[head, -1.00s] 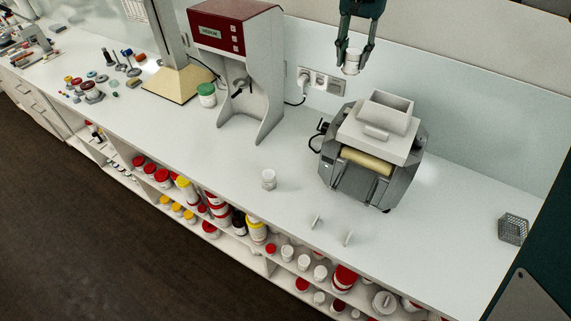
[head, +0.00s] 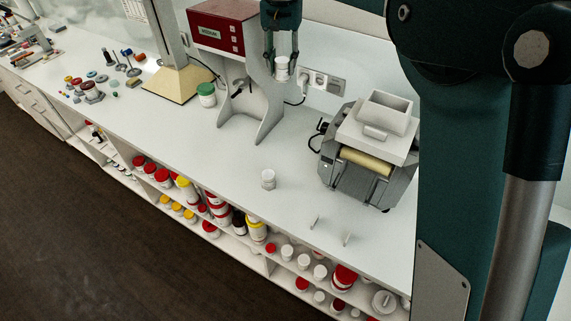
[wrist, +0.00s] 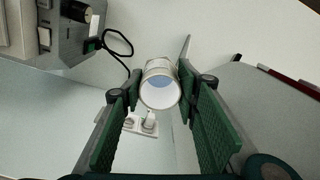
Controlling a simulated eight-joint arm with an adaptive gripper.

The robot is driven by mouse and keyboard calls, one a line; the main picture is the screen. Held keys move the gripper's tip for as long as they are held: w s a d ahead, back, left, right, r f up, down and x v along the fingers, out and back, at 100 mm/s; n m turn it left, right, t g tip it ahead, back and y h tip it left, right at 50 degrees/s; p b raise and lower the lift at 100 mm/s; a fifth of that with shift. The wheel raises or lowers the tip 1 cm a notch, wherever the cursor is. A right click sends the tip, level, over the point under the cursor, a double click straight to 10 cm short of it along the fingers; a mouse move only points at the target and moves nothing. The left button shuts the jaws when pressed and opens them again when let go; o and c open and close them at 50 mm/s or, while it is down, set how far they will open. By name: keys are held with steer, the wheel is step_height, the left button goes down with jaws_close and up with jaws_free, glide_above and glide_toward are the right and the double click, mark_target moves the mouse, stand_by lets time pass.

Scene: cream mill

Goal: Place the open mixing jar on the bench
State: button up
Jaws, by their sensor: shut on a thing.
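My gripper (head: 282,62) is shut on a small white jar (head: 282,73), held in the air in front of the red-topped machine and the wall sockets. In the wrist view the jar (wrist: 160,88) sits between the two green finger pads, its round open mouth facing the camera. A second white jar (head: 268,179) stands upright on the pale bench (head: 215,160), in front of the grey mill. Two small white pieces, one of them here (head: 314,221), lie near the bench's front edge.
The grey mill (head: 365,165) stands right of centre. The red-topped machine (head: 250,75) stands behind left, with a green-lidded jar (head: 207,94) beside it. Bench between them is clear. Shelves below hold several lidded pots. My arm covers the right side.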

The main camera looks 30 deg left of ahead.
step_height(320, 180, down, 23)
steer(key=shift+r, duration=0.15)
steer(key=shift+s, duration=0.1)
steer(key=shift+f, duration=3.15)
steer(key=shift+f, duration=1.85)
steer(key=shift+f, duration=0.2)
steer(key=o, duration=0.7)
steer(key=shift+o, duration=0.2)
steer(key=shift+r+p, duration=0.3)
steer(key=shift+p, duration=0.05)
